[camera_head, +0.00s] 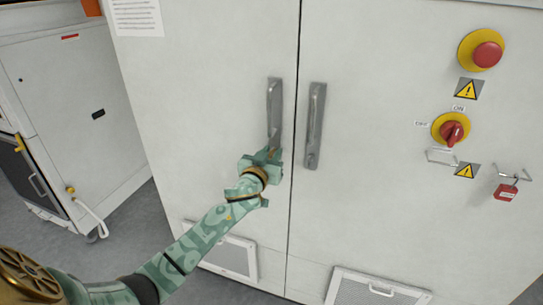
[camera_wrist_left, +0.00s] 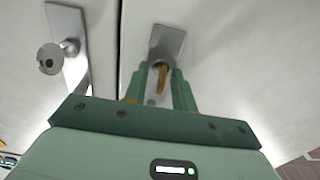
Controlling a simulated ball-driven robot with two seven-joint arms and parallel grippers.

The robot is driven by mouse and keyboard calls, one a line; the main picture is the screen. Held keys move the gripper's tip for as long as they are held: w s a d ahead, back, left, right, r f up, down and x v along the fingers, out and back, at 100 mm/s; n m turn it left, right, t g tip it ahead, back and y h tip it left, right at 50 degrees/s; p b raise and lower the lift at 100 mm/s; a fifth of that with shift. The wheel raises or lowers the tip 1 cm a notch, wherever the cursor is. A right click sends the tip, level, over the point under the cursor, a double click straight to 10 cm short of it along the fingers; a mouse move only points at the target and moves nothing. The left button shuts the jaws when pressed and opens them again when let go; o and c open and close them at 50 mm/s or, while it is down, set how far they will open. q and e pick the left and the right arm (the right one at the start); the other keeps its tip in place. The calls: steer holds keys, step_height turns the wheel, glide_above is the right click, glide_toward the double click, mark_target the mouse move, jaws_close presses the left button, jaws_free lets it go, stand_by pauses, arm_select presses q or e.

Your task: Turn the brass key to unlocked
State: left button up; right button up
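The brass key (camera_wrist_left: 161,78) shows in the left wrist view, at the lower end of a metal handle plate (camera_wrist_left: 167,42) on the cabinet. My left gripper (camera_wrist_left: 158,80) has its two green fingers on either side of the key. Gaps show between the fingers and the key, so it looks open around it. In the head view my left gripper (camera_head: 268,156) is at the bottom of the left door handle (camera_head: 274,108) and hides the key. How far the key is turned is hard to tell. My right gripper is not in view.
A second handle (camera_head: 314,125) is on the right door, close beside my gripper. Further right are a red emergency button (camera_head: 487,54), a red rotary switch (camera_head: 452,133) and a red padlock (camera_head: 506,192). A smaller grey cabinet (camera_head: 75,110) stands at the left.

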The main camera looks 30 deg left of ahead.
arm_select(q)
jaws_close()
steer(key=shift+m, duration=0.4)
steer(key=m+p, duration=0.1)
steer(key=m, duration=0.1)
steer(key=shift+d+r+m, duration=0.1)
steer(key=shift+m, duration=0.2)
steer(key=m+p, duration=0.1)
steer(key=m, duration=0.2)
steer(key=shift+m, duration=0.3)
steer(key=m, duration=0.3)
steer(key=m+p, duration=0.1)
steer(key=m, duration=0.7)
steer(key=shift+w+d+f+p, duration=0.1)
steer(key=shift+d+f+p, duration=0.1)
steer(key=shift+f+p, duration=0.2)
